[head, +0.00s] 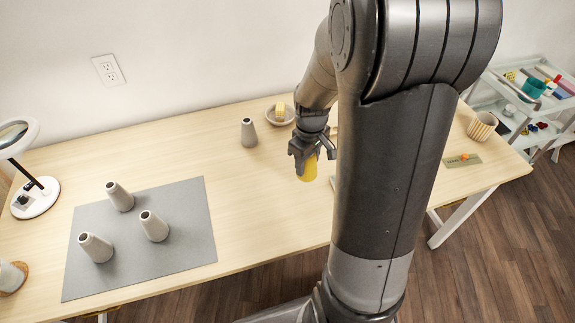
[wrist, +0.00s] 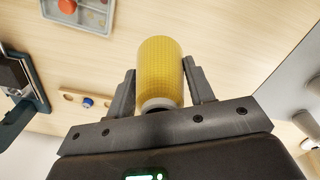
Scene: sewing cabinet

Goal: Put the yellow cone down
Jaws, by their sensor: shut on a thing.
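My gripper (head: 304,157) is shut on the yellow cone (head: 308,171), which hangs below it over the right-middle part of the wooden table. In the wrist view the yellow cone (wrist: 161,68) sits between the two fingers of my gripper (wrist: 160,80), with a pale end towards the palm. The table surface shows beyond its far end. I cannot tell exactly how high it is above the table.
Several grey cones stand here: three on the grey mat (head: 190,250) and one (head: 249,133) behind it. A bowl (head: 275,119) holding a yellow item is at the back. A lamp (head: 38,198) stands left, a cup (head: 481,126) right. Bare table lies between mat and gripper.

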